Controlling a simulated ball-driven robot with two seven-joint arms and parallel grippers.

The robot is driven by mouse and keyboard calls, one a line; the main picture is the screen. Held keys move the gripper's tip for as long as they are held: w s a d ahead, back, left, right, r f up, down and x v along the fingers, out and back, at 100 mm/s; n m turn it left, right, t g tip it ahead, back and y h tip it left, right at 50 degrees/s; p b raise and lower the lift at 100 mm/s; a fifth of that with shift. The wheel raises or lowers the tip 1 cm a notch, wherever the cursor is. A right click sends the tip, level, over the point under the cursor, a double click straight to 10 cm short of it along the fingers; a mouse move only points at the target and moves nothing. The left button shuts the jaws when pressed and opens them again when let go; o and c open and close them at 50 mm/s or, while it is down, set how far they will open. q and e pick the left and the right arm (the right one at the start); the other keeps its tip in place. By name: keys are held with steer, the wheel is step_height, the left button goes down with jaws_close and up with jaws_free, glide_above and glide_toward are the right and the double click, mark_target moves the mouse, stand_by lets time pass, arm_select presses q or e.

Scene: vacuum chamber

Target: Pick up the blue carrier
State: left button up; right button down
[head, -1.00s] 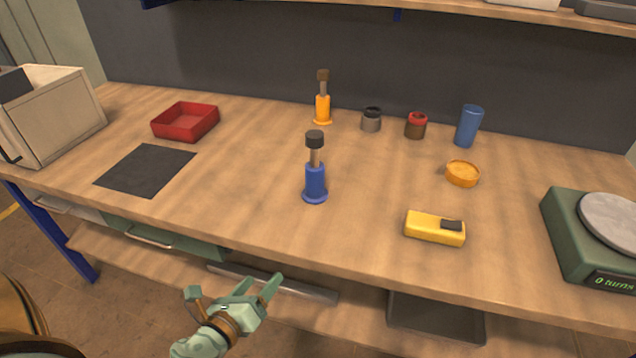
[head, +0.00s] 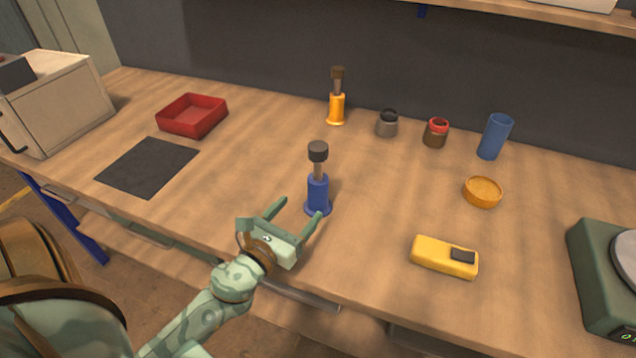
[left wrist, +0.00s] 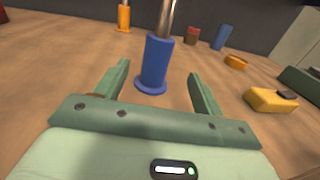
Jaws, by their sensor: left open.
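The blue carrier (head: 318,194) stands upright on the wooden bench, with a round blue foot and a metal stem topped by a dark cap. My left gripper (head: 302,207) is open and empty at the front of the bench, its fingers pointing towards the carrier. In the left wrist view the blue carrier (left wrist: 155,63) shows ahead, in line with the gap between the two fingers (left wrist: 160,85); its top is cut off. I cannot tell if its foot lies between the fingertips. My right gripper is not in view.
An orange carrier (head: 337,108) stands behind. A yellow device (head: 444,257) lies to the right, with an orange dish (head: 482,192), a blue cup (head: 494,137) and two small jars beyond. A red tray (head: 192,115) and dark mat (head: 148,167) lie left. The bench around the blue carrier is clear.

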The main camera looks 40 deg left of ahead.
mark_target(314, 193)
arm_select(q)
steer(key=w, duration=0.5)
steer(key=shift+w+a, duration=0.2)
steer(key=shift+w, duration=0.1)
steer(key=w, duration=0.6)
steer(key=shift+a+p, duration=0.3)
steer(key=shift+a, duration=0.05)
steer(key=shift+s+r, duration=0.1)
steer(key=c, duration=1.5)
